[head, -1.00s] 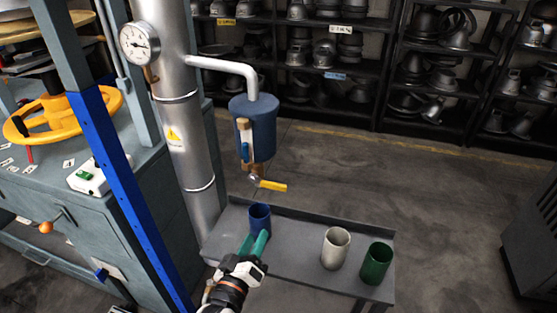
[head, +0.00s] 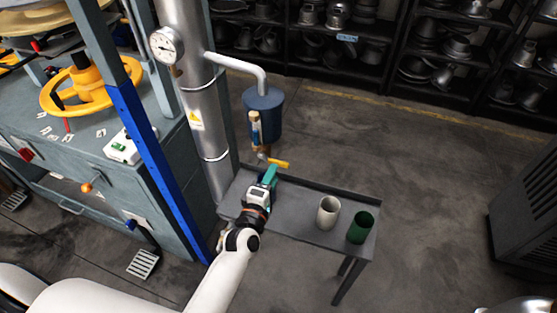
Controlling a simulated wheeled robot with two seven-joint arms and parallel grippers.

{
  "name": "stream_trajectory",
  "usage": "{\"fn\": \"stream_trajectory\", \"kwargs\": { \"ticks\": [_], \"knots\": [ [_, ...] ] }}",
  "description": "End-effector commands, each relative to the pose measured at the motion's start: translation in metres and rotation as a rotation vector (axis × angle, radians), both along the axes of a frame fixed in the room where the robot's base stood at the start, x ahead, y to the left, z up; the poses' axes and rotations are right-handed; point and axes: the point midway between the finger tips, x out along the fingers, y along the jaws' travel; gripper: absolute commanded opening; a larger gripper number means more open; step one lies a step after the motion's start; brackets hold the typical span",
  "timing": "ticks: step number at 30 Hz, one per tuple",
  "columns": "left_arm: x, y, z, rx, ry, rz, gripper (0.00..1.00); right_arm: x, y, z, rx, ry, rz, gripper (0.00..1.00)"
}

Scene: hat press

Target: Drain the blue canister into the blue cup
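The blue canister (head: 262,115) hangs from a pipe above the small grey table. A sight tube runs down its front, and a valve with a yellow lever (head: 278,163) is below it, the lever pointing right. My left gripper (head: 270,174) has teal fingers pointing up and away, just below the lever in the picture. I cannot tell whether it touches the lever or whether its fingers are apart. The blue cup is not clearly visible; my gripper and wrist cover the place below the valve. My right gripper is not in view.
A cream cup (head: 327,213) and a green cup (head: 361,228) stand on the right of the grey table (head: 290,225). A steel column with a gauge (head: 166,45) and the blue press post (head: 150,170) are on the left.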

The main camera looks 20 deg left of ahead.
Motion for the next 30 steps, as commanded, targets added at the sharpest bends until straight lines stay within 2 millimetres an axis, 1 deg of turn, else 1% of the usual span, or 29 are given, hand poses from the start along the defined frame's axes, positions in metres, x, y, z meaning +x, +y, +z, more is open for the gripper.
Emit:
{"fn": "stream_trajectory", "kwargs": {
  "ticks": [1,3,6,9,13,21,23,28,29,30],
  "knots": [
    [0.011,0.000,0.002,0.001,-0.002,0.000,0.38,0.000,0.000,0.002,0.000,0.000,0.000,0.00],
    [0.024,-0.001,0.002,0.001,-0.001,0.000,0.38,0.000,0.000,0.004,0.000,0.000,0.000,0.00],
    [0.039,-0.001,0.001,0.002,-0.001,0.001,0.38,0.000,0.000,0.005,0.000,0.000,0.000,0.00],
    [0.049,-0.001,0.000,0.002,0.000,0.001,0.38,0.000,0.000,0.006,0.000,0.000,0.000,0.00],
    [0.056,-0.002,0.000,0.002,0.000,0.001,0.38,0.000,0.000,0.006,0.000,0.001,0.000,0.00],
    [0.057,-0.002,0.000,0.002,0.000,0.001,0.38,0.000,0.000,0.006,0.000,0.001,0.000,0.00],
    [0.057,-0.002,0.000,0.002,0.000,0.001,0.30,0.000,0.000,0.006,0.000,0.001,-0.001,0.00],
    [0.056,-0.002,0.000,0.002,0.000,0.001,0.02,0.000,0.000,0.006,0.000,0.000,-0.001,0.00],
    [0.056,-0.002,0.000,0.002,0.000,0.000,0.00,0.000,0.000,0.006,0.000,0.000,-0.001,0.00],
    [0.056,-0.002,0.000,0.002,0.000,0.001,0.00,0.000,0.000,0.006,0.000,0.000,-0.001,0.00]
  ]
}}
